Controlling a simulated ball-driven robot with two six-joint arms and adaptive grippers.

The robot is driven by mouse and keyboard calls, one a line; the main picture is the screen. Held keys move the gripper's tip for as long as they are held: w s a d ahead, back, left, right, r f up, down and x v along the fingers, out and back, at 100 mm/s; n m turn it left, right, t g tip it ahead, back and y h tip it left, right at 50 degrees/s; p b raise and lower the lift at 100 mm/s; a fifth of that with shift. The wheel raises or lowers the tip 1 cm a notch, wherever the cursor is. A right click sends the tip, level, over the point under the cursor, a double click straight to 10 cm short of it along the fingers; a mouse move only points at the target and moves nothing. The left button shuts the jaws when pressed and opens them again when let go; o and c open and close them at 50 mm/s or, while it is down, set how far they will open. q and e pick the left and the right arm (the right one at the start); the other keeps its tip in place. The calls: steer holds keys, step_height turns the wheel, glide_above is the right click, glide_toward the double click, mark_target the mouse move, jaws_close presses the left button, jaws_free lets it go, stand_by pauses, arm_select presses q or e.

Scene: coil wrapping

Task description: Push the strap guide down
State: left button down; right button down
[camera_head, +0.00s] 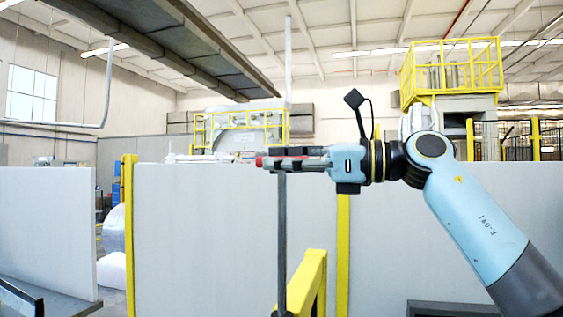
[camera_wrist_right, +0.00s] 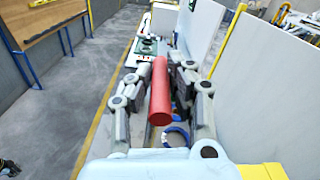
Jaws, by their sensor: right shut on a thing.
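My right gripper (camera_head: 290,162) reaches in from the right with its fingers pointing left, level in the head view. It is shut on a red cylindrical handle (camera_wrist_right: 160,92), which lies between the fingers in the right wrist view. Only the red tip (camera_head: 259,161) of the handle shows past the fingers in the head view. A dark vertical bar (camera_head: 282,230) stands directly below the gripper; the handle looks like part of this strap guide, but the joint is hidden by the fingers.
A yellow frame (camera_head: 316,268) stands below the gripper, close to the dark bar. Grey-white panels (camera_head: 210,235) rise behind. A blue ring (camera_wrist_right: 176,135) shows beyond the handle in the wrist view. A wooden-topped bench (camera_wrist_right: 45,28) stands far left there, past open floor.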

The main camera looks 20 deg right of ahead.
mark_target(286, 303)
steer(key=shift+f, duration=0.1)
step_height(286, 303, down, 22)
steer(key=b, duration=1.9)
steer(key=shift+f, duration=0.2)
steer(key=c, duration=1.7)
jaws_free()
steer(key=o, duration=0.5)
steer(key=shift+s+a, duration=0.1)
steer(key=shift+s, duration=0.05)
steer(key=shift+c, duration=0.2)
steer(key=shift+w+d, duration=0.2)
steer(key=shift+s+d, duration=0.15)
steer(key=shift+s, duration=0.05)
steer(key=v, duration=1.1)
steer(key=shift+d, duration=0.3)
